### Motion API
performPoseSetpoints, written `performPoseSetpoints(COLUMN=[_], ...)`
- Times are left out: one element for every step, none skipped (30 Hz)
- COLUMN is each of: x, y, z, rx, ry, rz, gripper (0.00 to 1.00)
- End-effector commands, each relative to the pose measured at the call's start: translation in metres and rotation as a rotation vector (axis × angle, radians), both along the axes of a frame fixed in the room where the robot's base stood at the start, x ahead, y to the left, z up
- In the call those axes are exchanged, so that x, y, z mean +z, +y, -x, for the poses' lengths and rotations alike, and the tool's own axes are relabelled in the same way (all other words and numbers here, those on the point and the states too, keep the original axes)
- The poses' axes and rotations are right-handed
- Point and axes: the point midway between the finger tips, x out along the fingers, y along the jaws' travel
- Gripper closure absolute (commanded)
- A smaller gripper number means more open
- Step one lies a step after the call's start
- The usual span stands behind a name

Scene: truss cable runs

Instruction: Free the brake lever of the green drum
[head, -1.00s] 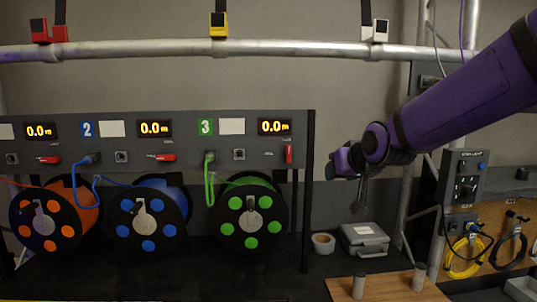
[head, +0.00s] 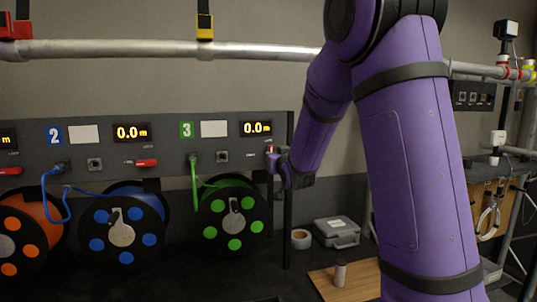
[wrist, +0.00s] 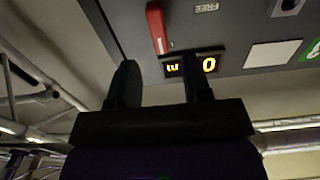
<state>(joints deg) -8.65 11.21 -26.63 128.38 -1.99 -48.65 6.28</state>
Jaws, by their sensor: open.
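The green drum (head: 231,217) hangs under the panel's section 3 in the head view, with a green cable running up to the panel. Its red brake lever (head: 270,149) is at the panel's right end, mostly hidden by my gripper (head: 275,163). In the wrist view the red lever (wrist: 155,27) lies beside a FREE label (wrist: 205,7). My gripper (wrist: 162,82) is open and empty there. The lever shows beyond the fingertips, roughly in line with the gap between them. I see no contact. The length display (wrist: 195,64) is partly behind one finger.
The blue drum (head: 125,228) and orange drum (head: 22,235) hang to the left, with their own levers. A metal truss pipe (head: 150,49) runs above the panel. A grey case (head: 337,232) and a tape roll (head: 301,239) lie to the right below.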

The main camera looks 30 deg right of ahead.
Motion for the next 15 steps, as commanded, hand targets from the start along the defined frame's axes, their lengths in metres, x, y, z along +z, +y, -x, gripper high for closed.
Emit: performPoseSetpoints(x=[0.0, -0.001, -0.001, -0.001, -0.001, 0.0, 0.0, -0.001, 0.0, 0.0, -0.001, 0.0, 0.0, 0.0, 0.0], y=[-0.003, -0.004, -0.006, -0.008, -0.009, -0.011, -0.012, -0.013, -0.015, -0.016, -0.017, -0.018, -0.019, -0.019, -0.02], z=[-0.01, -0.015, -0.022, -0.027, -0.032, -0.039, -0.043, -0.047, -0.053, -0.056, -0.059, -0.063, -0.065, -0.067, -0.069], rx=[-0.001, -0.001, -0.001, 0.0, 0.0, 0.0, 0.0, 0.0, 0.0, 0.0, 0.0, 0.0, 0.0, 0.0, 0.0], ry=[0.002, 0.002, 0.001, 0.002, 0.002, 0.0, 0.001, 0.002, 0.001, 0.002, 0.002, 0.001, 0.001, 0.001, 0.001], rz=[0.003, 0.001, 0.001, 0.002, 0.002, 0.001, 0.001, 0.0, 0.001, 0.001, 0.001, 0.001, 0.0, 0.0, 0.0], gripper=[0.55, 0.55, 0.55, 0.55, 0.55, 0.55, 0.55, 0.55, 0.55, 0.55, 0.55, 0.55, 0.55, 0.55, 0.55])
